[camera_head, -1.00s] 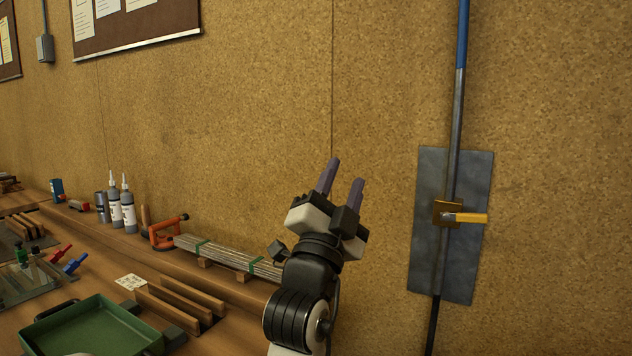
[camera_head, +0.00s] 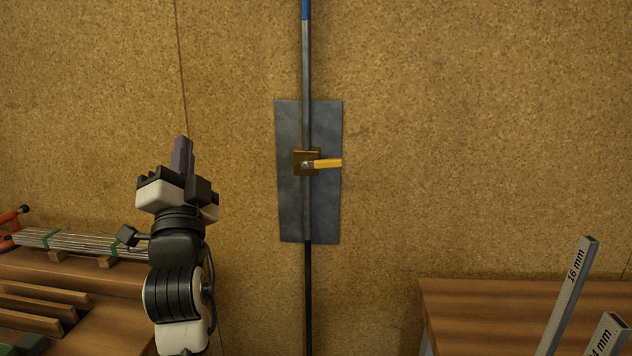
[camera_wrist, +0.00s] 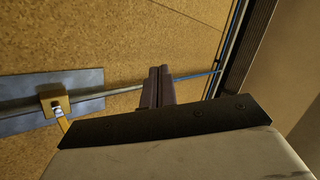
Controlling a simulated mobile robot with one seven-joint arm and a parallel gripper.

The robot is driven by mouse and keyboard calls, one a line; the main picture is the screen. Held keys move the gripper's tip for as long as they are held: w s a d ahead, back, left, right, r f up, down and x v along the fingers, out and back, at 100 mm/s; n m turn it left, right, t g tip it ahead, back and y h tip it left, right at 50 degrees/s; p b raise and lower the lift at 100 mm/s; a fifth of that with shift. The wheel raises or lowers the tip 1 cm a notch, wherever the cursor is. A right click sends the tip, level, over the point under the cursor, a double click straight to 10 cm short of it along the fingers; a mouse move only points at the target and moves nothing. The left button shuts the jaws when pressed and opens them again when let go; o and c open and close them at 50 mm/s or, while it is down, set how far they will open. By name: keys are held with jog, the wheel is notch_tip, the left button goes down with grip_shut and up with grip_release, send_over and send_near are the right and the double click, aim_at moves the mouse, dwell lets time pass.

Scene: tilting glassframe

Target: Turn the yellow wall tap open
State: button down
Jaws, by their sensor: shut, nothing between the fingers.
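The yellow wall tap is a brass-coloured block on a vertical pipe with a yellow lever (camera_head: 328,163) that points right, level, across the pipe. Behind it a grey metal plate (camera_head: 323,215) is fixed to the cork wall. My gripper (camera_head: 182,142) is to the left of the tap, pointing up, apart from the lever, with its purple fingers together and empty. In the wrist view the fingers (camera_wrist: 157,72) are side by side and shut. The tap's lever (camera_wrist: 63,124) shows at the lower left there, partly hidden by my gripper's body.
The pipe (camera_head: 306,70) is blue at the top and dark below the plate. A wooden bench (camera_head: 90,276) with bundled rods (camera_head: 75,241) stands at left. Another bench (camera_head: 470,300) at right has upright metal bars (camera_head: 568,290) in front. The wall around the tap is clear.

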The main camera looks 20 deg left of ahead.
jog(key=w+f+g+y+b, duration=0.1)
jog(key=w+f+g+y, duration=0.2)
jog(key=w+f, duration=0.15)
jog(key=m+t+h+b, duration=0.4)
jog(key=m+t+h, duration=0.25)
jog(key=m, duration=1.85)
send_near(322, 164)
jog(key=w, duration=0.6)
jog(key=shift+a+r+h+p, duration=0.15)
jog(key=shift+r+h+p, duration=0.3)
jog(key=shift+r+p, duration=1.4)
jog(key=shift+f, duration=0.25)
